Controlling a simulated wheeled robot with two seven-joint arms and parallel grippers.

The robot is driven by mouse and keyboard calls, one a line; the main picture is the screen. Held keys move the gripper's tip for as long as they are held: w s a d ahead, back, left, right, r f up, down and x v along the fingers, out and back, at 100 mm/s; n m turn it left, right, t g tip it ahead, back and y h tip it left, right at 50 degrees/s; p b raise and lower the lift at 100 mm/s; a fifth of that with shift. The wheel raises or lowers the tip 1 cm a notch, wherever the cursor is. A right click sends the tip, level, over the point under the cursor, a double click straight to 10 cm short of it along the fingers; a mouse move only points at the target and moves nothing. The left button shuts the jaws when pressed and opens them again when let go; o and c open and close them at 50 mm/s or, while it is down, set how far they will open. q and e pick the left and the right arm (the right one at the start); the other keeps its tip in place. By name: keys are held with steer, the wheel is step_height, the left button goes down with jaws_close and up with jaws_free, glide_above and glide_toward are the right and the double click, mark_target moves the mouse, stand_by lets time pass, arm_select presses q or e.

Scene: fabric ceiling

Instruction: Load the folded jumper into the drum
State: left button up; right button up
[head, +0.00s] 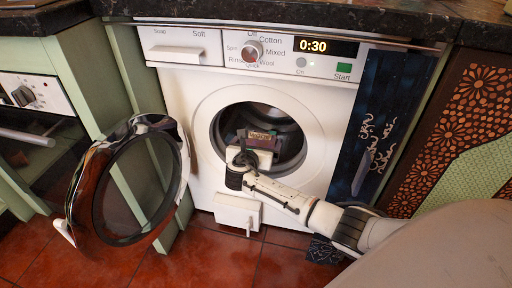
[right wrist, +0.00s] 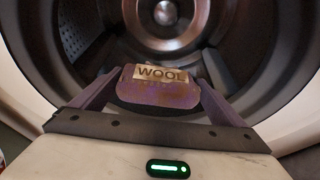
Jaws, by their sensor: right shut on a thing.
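The folded jumper (right wrist: 158,94) is a small purple and brown bundle with a tan label reading "WOOL". My right gripper (right wrist: 155,92) is shut on it, with a finger on each side. In the head view my right gripper (head: 261,138) holds the jumper (head: 262,134) at the round opening of the washing machine (head: 318,110). The dark drum (right wrist: 230,60) lies straight ahead in the right wrist view, its back hub above the jumper. The jumper looks to be at or just inside the mouth; its exact depth is hard to tell. My left gripper is not in view.
The round door (head: 75,190) stands wide open to the left. The control panel (head: 265,50) shows 0:30, with a green Start button (head: 344,68). An oven (head: 40,130) stands at the left and a patterned cabinet (head: 455,120) at the right. Red floor tiles (head: 205,255) lie below.

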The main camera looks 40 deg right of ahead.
steer(key=shift+x, duration=3.3)
steer(key=o, duration=0.7)
